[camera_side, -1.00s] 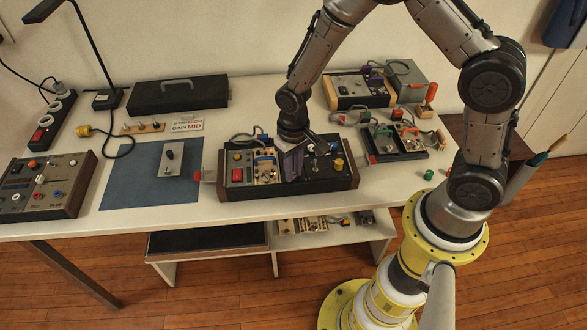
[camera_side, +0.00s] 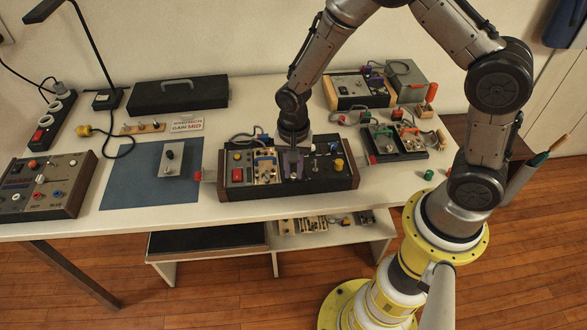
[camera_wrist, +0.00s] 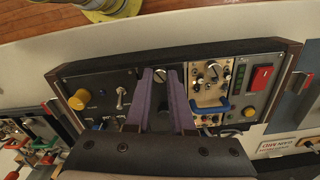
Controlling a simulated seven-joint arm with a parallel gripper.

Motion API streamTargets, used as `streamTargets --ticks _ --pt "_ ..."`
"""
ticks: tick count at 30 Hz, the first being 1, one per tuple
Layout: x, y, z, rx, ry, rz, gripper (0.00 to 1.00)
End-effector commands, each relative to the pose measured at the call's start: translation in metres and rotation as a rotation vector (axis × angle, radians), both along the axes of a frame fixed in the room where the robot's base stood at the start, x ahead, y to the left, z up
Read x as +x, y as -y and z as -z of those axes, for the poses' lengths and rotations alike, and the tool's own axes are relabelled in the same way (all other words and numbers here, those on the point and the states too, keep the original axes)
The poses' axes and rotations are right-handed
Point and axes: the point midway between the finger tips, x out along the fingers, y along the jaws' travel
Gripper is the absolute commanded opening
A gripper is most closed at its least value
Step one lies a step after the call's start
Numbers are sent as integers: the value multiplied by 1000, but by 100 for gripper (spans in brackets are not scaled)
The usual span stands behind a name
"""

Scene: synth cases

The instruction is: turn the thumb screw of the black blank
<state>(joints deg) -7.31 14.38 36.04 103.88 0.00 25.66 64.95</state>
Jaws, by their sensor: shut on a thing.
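The black blank (camera_wrist: 179,101) is a narrow dark panel in the wood-ended rack case (camera_side: 290,190). It sits between the tan module (camera_wrist: 211,82) and the dark panel with a toggle and yellow knob (camera_wrist: 83,98). My gripper (camera_side: 293,176) points down onto it; its purple fingers reach the blank in the wrist view (camera_wrist: 160,73). The fingers are shut on the thumb screw (camera_wrist: 163,76), a small pale slotted head showing between the fingertips. The fingers cover part of the blank, and in the side view they hide the screw.
The tan module's blue handle (camera_side: 265,159) is close on the left in the side view. A toggle switch (camera_wrist: 121,97) stands on the other side. A blue mat (camera_side: 125,180) with a grey plate (camera_side: 172,172) lies left of the case; a black tray (camera_side: 405,152) lies right.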

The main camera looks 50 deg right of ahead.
Motion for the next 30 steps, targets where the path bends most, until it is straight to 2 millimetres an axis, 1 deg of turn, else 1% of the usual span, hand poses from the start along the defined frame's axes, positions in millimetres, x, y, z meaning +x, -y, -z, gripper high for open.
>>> streamTargets --ticks 7,20,21,25,30 --pt "-1 0 0 0 -2 51 0" --pt "-1 0 1 0 -2 57 0" --pt "-1 0 1 0 -2 57 29" --pt "-1 0 1 0 -2 57 52" --pt "0 0 0 0 -1 56 53"
